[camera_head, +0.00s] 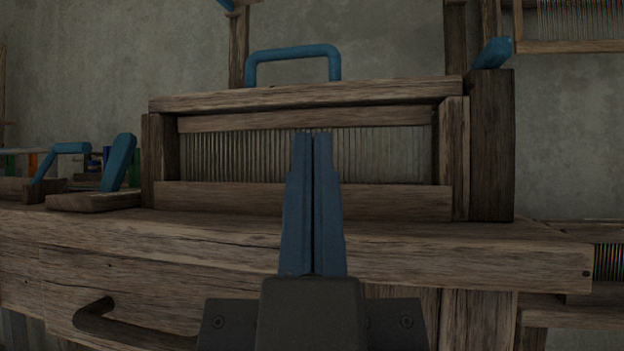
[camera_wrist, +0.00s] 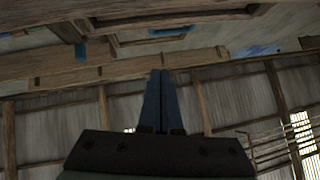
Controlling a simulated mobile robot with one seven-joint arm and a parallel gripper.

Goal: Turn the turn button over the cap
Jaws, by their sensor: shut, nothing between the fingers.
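A wooden cap bar (camera_head: 390,90) with a blue loop handle (camera_head: 293,52) lies along the top of the reed frame. A blue block (camera_head: 492,53), which looks like the turn button, sits on top of the dark post (camera_head: 492,145) at the cap's right end. It points up and to the right, and I cannot tell whether any of it lies over the cap. My gripper (camera_head: 312,134) is shut and empty, pointing up in front of the reed, below the cap and left of the blue block. In the wrist view the fingers (camera_wrist: 160,74) are together.
The reed (camera_head: 385,153) stands in its frame on a thick wooden beam (camera_head: 420,245). Blue levers (camera_head: 118,162) on wooden blocks stand at the left. A dark curved handle (camera_head: 95,315) is at the lower left.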

